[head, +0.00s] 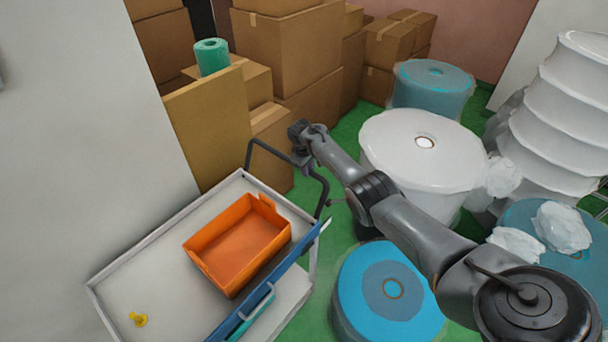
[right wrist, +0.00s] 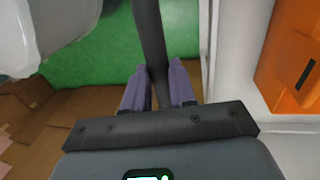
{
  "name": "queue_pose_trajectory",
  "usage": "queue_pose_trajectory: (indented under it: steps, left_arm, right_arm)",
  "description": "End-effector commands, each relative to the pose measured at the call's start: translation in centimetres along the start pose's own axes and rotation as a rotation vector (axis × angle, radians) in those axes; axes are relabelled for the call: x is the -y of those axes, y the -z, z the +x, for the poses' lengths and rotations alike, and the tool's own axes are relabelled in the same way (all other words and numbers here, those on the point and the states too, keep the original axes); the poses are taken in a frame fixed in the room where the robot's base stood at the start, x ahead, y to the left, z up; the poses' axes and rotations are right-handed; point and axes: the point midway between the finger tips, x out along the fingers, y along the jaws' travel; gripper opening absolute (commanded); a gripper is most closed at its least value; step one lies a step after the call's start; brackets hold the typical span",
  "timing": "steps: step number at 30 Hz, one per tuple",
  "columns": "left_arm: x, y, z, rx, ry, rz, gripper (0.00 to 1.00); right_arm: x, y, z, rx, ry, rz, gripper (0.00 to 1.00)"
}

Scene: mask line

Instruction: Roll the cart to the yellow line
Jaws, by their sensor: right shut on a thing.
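The cart (head: 150,240) is a light grey flat-topped trolley at the lower left in the head view. Its dark bar handle (head: 322,185) rises at the cart's far end. My right gripper (head: 300,135) is at the top of that handle. In the right wrist view, the purple fingers of my right gripper (right wrist: 160,88) are shut around the dark handle bar (right wrist: 150,35). An orange bin (head: 235,245) sits on the cart, and the bin also shows in the right wrist view (right wrist: 290,60). The yellow line is not visible. My left gripper is not in view.
A small yellow object (head: 138,319) lies on the cart. Cardboard boxes (head: 290,45) stack behind the handle. A white roll (head: 420,150) and a blue roll (head: 385,295) stand right of the cart. A grey wall (head: 80,130) is at left. Little green floor (head: 345,225) shows free.

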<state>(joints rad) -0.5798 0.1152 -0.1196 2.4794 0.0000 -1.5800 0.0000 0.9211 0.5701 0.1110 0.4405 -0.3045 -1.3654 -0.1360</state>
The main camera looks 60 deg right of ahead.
Motion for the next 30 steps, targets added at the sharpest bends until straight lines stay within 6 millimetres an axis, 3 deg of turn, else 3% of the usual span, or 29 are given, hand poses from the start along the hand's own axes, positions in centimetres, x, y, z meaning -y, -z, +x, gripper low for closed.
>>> queue_pose_trajectory:
  steps: [9, 10, 14, 24, 30]
  left_arm:
    - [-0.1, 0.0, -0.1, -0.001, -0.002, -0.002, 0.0]
    - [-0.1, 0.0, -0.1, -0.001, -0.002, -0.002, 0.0]
    - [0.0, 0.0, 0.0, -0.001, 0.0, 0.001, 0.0]
    - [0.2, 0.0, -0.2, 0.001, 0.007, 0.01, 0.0]
    - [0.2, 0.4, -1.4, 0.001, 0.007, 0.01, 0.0]
  right_arm:
    - [-0.1, -0.1, 0.0, 0.002, -0.001, -0.001, 0.0]
    - [-0.1, -0.1, 0.0, 0.002, -0.001, -0.001, 0.3]
    - [-0.1, 0.0, 0.0, 0.001, -0.001, -0.001, 0.5]
    - [0.0, 0.0, -0.2, 0.0, 0.0, -0.001, 0.51]
    - [-0.1, 0.0, -2.3, -0.001, -0.001, -0.001, 0.51]
